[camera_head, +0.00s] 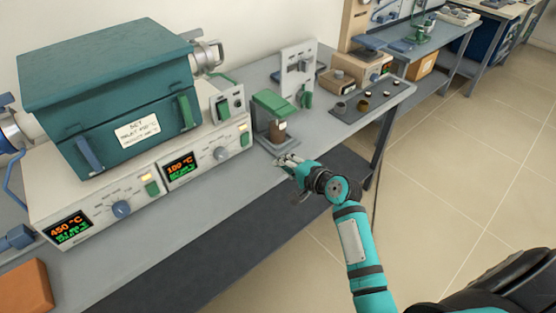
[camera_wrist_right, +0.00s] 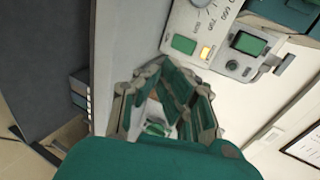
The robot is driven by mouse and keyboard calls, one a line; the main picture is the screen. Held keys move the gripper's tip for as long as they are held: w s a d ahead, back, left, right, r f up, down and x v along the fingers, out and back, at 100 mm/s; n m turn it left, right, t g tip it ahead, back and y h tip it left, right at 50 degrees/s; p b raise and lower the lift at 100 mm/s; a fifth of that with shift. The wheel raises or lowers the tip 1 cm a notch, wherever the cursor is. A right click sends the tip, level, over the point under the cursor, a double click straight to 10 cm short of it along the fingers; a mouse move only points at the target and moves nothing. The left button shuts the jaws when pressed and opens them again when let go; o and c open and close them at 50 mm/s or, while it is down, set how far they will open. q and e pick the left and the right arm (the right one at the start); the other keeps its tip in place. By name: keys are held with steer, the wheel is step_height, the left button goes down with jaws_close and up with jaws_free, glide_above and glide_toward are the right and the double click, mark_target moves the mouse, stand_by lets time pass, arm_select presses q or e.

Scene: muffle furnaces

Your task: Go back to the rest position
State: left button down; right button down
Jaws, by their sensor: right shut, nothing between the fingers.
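My right gripper (camera_head: 285,161) is shut and empty. It hangs over the front edge of the grey bench, just in front of the device with the green top (camera_head: 274,105). In the right wrist view my right gripper (camera_wrist_right: 163,125) shows with its fingers close together, near the furnace's control panel. The teal right arm comes up from the lower right in the head view. My left gripper is not in view.
A teal furnace (camera_head: 110,95) stands on a white control base (camera_head: 110,205) with displays at 450 °C and 100 °C. A dark tray (camera_head: 350,112) with small items lies on the bench (camera_head: 235,195). An orange block (camera_head: 22,287) is at lower left. The floor (camera_head: 450,170) at right is clear.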

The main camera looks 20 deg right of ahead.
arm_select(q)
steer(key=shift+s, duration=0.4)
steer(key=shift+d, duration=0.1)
